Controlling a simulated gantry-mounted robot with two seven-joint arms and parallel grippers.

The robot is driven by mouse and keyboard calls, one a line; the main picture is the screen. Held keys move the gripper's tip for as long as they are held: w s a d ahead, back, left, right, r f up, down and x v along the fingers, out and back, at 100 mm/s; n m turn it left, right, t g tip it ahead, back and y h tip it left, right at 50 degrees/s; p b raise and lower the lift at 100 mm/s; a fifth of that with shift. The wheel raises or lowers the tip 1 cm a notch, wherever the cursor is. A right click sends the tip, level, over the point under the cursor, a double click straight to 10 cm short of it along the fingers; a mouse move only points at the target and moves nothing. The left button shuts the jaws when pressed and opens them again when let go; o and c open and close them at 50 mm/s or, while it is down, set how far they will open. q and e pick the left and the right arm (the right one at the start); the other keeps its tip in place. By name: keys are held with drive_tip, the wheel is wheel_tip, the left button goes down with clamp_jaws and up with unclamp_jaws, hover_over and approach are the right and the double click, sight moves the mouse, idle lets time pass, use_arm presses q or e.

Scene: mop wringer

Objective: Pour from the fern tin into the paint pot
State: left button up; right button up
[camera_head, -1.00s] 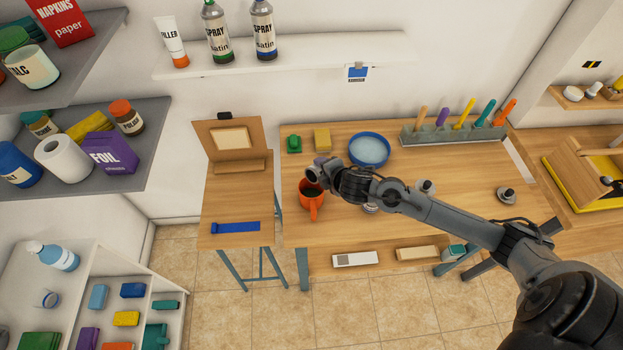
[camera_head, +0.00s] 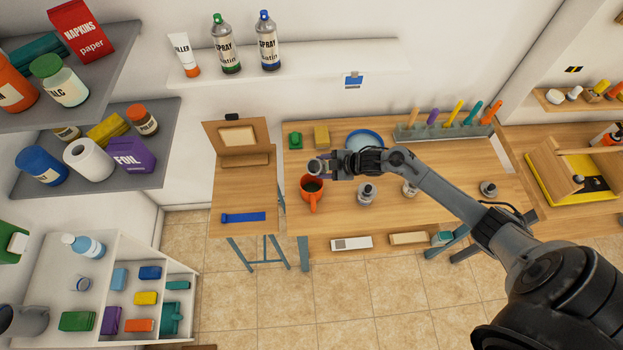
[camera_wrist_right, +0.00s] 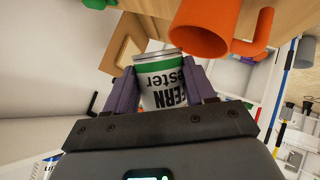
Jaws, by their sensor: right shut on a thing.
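The orange pot (camera_head: 309,200), taken to be the paint pot, stands upright near the left end of the workbench. Its inside looks dark, and its handle points to the front. My right gripper (camera_head: 320,167) is just behind and slightly right of its rim. In the right wrist view, the purple-grey fingers (camera_wrist_right: 163,88) are shut on the sides of the fern tin (camera_wrist_right: 162,84), white with a green band. The tin's label reads upside down there, and the orange pot (camera_wrist_right: 207,30) shows close beside it. The tin's mouth is not visible. My left gripper is not in view.
A blue-rimmed bowl (camera_head: 364,141) is behind my right wrist. A grey-capped container (camera_head: 366,195) stands right of the pot. A side table (camera_head: 245,200) with a blue strip is to the left.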

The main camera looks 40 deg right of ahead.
sight(320, 161)
drive_tip(key=f+y+b, duration=0.1)
drive_tip(key=f+m+y+b, duration=0.1)
drive_tip(key=b, duration=0.1)
drive_tip(key=shift+w+d+f+m, duration=0.1)
drive_tip(key=shift+d+m, duration=0.1)
drive_tip(key=shift+m, duration=0.1)
drive_tip(key=shift+r+y, duration=0.35)
drive_tip(key=shift+y, duration=0.25)
drive_tip(key=shift+a+r+m+y+b, duration=0.2)
drive_tip(key=shift+r+m+y+b, duration=0.3)
drive_tip(key=shift+m+y+b, duration=0.45)
drive_tip(key=shift+r, duration=0.15)
drive_tip(key=shift+r+y+p, duration=0.25)
drive_tip(key=shift+r+p, duration=0.2)
drive_tip(key=shift+r, duration=0.1)
wheel_tip(320, 161, up, 3)
drive_tip(key=p, duration=0.3)
